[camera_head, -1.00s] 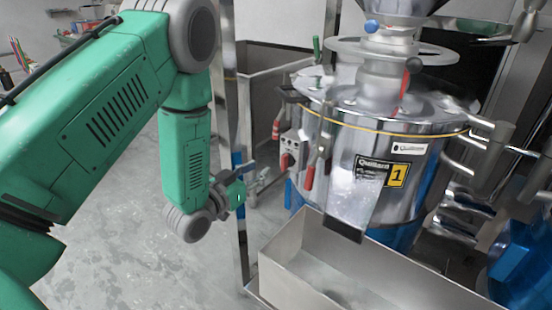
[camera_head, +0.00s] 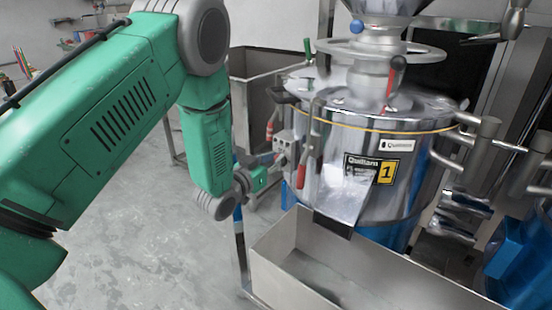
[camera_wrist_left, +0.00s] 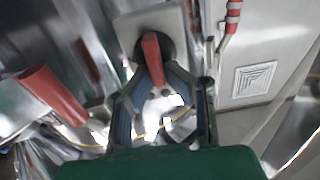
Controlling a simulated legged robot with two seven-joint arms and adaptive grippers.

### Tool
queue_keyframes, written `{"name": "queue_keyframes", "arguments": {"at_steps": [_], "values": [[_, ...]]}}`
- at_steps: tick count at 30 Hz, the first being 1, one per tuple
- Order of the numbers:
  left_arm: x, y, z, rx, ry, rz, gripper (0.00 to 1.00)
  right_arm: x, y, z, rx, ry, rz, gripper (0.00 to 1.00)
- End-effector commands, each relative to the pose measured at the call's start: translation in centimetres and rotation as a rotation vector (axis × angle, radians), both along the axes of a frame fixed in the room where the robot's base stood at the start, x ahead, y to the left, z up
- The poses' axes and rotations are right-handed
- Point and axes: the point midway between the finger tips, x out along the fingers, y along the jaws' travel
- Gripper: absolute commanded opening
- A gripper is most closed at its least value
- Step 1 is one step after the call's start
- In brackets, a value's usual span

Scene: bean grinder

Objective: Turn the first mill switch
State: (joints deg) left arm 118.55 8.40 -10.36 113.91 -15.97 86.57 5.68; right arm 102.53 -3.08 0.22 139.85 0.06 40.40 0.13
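The first mill (camera_head: 330,165) is a shiny steel drum with a yellow "1" label. Its switch box (camera_head: 285,142) is a small grey box on the drum's left side. In the left wrist view, the red switch handle (camera_wrist_left: 152,58) stands on a dark round base on a grey plate. My left gripper (camera_head: 276,168) is at the switch box and partly hides the switch in the head view. In the wrist view, its fingers (camera_wrist_left: 157,78) lie on either side of the handle with a narrow gap; firm contact is not clear. My right gripper is not in view.
A red-handled clamp (camera_head: 303,165) hangs on the drum just right of the gripper. A steel trough (camera_head: 300,285) stands below the mill's chute. A metal bin (camera_head: 262,75) is behind. Floor at left is clear.

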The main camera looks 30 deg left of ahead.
Motion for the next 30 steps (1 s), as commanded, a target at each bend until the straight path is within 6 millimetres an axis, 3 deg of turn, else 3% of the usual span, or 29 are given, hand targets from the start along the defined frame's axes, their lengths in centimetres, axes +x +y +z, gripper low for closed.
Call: {"name": "queue_keyframes", "arguments": {"at_steps": [1, 17, 30], "values": [[0.32, -0.67, 0.46, -0.007, -0.014, -0.019, 0.00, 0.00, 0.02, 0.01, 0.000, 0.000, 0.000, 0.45], [0.46, -0.63, 0.70, 0.039, -0.025, -0.018, 0.00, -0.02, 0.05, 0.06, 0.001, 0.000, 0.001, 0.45], [0.42, -1.26, 0.63, 0.368, -0.053, -0.020, 0.00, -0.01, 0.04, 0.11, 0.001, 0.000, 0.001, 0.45]]}}
